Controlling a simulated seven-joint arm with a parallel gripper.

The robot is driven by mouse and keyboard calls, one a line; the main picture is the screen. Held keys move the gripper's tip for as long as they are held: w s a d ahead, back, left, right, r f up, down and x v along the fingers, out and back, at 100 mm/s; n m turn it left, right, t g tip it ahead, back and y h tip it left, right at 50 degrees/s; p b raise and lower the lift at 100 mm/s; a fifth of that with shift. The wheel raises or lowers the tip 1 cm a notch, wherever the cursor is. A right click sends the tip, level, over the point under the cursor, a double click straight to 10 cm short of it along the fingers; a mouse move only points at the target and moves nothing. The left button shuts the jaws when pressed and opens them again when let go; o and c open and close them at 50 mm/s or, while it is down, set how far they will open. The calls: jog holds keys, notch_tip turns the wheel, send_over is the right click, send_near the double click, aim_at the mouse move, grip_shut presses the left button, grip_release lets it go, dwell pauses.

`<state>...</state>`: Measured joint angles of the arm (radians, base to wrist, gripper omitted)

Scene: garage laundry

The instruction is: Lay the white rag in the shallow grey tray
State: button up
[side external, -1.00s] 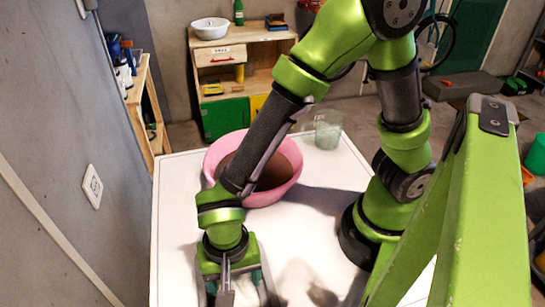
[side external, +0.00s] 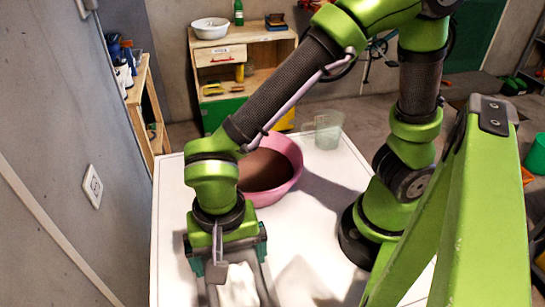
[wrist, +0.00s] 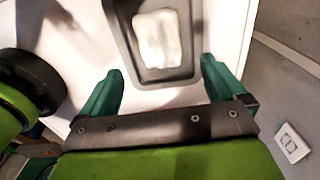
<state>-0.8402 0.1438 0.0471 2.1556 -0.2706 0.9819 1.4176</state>
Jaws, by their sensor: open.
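The white rag (wrist: 158,38) lies flat inside the shallow grey tray (wrist: 168,77) in the wrist view, within the tray's walls on the sides I can see. The far end of the tray is cut off by the picture's top edge. In the side view the rag (side external: 238,287) shows partly below my gripper (side external: 228,262), with a bit of the tray hidden around it. My gripper (wrist: 162,67) is open and empty, its green fingers apart above the near end of the tray. No finger appears to touch the rag.
A pink basin (side external: 285,180) with brown inside stands on the white table (side external: 330,210) behind my gripper. A clear jug (side external: 327,131) stands at the table's back. A grey wall (side external: 60,170) runs close along the left side. The table's middle is clear.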

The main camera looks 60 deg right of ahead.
aim_at(234, 275)
jog(key=w+d+r+n+t+y, duration=0.1)
jog(key=d+r+n+t, duration=0.1)
jog(key=d+r, duration=0.5)
jog(key=w+d+r+n+t+y, duration=0.1)
jog(key=d+r+t, duration=0.4)
jog(key=d, duration=0.9)
notch_tip(234, 275, up, 2)
jog(key=shift+w+d+r+n, duration=0.1)
jog(key=shift+w+d+n, duration=0.25)
jog(key=shift+w+n, duration=0.45)
jog(key=shift+s, duration=0.2)
